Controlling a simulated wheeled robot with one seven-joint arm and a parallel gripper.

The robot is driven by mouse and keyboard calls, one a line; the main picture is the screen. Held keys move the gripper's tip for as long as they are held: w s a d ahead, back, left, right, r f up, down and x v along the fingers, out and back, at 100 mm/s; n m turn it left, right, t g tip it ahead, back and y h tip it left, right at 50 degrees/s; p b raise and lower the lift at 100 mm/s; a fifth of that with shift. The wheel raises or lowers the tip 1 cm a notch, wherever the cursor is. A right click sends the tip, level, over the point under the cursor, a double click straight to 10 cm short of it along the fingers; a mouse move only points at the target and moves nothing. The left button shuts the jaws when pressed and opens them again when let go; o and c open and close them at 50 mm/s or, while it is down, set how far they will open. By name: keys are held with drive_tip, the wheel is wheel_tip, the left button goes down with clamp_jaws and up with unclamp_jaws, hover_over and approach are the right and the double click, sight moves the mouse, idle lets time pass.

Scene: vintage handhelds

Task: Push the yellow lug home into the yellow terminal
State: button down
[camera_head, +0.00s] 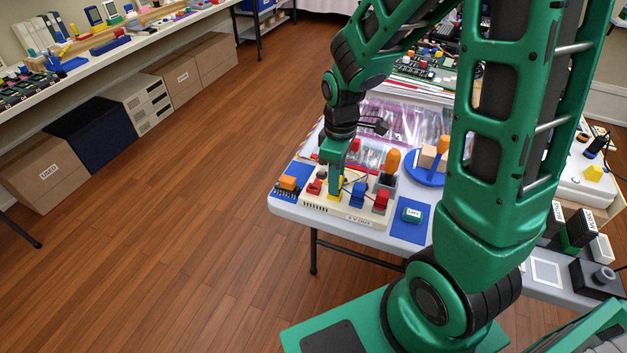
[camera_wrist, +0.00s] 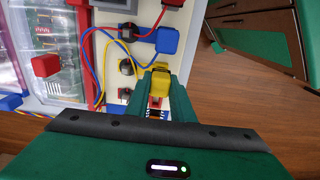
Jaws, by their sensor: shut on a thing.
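My gripper (camera_head: 333,176) points down over the cream terminal board (camera_head: 372,217) near the table's left end. It is shut on the yellow lug (camera_wrist: 160,78), which shows between the green fingers in the wrist view. In the head view a bit of yellow (camera_head: 334,194) shows just under the fingers, at the board. The yellow terminal is mostly hidden by the fingers and the lug. I cannot tell how deep the lug sits. A blue lug (camera_head: 358,195) stands to the right of my gripper, and it also shows in the wrist view (camera_wrist: 167,41).
A red block (camera_head: 381,200) is right of the blue lug, and another red block (camera_head: 314,187) is left of my gripper. Yellow, blue and red wires (camera_wrist: 92,58) loop beside the lugs. An orange-handled tool (camera_head: 392,160) stands behind.

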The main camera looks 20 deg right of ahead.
drive_tip(key=shift+f, duration=0.35)
drive_tip(key=c, duration=1.5)
unclamp_jaws()
drive_tip(key=shift+c, duration=1.2)
drive_tip(key=shift+r, duration=0.15)
drive_tip(key=shift+r, duration=3.4)
